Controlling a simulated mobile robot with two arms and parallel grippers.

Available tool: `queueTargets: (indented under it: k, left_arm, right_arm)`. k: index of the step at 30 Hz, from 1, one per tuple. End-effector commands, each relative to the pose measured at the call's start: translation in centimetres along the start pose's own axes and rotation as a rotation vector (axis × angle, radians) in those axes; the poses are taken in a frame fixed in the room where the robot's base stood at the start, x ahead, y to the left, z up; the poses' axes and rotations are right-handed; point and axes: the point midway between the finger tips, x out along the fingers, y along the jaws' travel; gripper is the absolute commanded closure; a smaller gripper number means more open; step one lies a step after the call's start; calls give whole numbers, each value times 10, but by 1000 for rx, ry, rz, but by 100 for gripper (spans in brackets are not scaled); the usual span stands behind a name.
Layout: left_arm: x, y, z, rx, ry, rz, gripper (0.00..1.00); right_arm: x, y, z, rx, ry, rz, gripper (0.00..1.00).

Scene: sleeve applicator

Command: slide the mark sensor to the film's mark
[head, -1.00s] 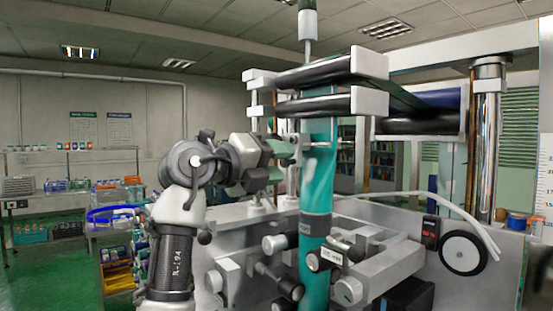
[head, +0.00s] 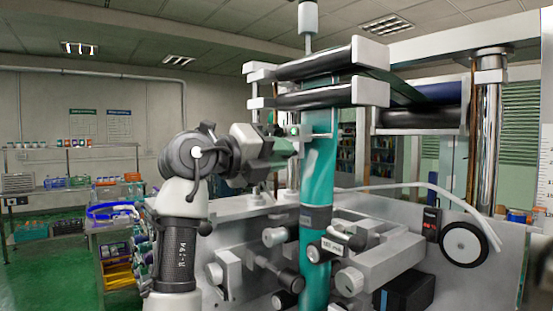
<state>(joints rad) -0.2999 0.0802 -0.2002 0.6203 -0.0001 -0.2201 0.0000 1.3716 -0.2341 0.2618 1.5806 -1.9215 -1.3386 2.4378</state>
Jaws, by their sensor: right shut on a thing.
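The teal film (head: 319,165) hangs as an upright tube below the dark rollers, with a dark band (head: 315,217) around its lower part. My right gripper (head: 285,148) is just left of the film's upper part, below the rollers. It is shut on a small part there, which seems to be the mark sensor (head: 292,131). The fingers and wrist hide most of that part. The dark band sits well below the gripper. I cannot make out a separate printed mark on the film. My left gripper is not in view.
Dark rollers (head: 315,98) between white end blocks lie just above the gripper. Below are clamps and knobs (head: 275,236) around the film, and the grey machine body (head: 395,209). A chrome column (head: 488,150) stands at right. Shelves stand far left.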

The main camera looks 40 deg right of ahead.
Motion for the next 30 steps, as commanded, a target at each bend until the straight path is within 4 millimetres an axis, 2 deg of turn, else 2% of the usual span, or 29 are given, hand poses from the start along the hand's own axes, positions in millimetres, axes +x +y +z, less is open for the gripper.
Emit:
queueTargets:
  k: [4,5,9,17,20,23,30]
  left_arm:
    - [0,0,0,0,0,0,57]
    - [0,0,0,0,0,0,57]
    - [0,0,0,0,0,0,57]
    - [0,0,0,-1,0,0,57]
    - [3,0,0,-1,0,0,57]
    - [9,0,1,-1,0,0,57]
    - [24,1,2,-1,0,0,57]
  right_arm:
    - [0,2,-1,-2,4,5,100]
    - [0,2,-1,-2,4,5,73]
    - [0,1,0,-1,4,5,53]
    - [0,1,0,-1,3,4,53]
    - [-6,2,0,-1,2,5,53]
    - [-20,3,-1,0,0,4,53]
    - [-69,3,-1,-1,-1,3,53]
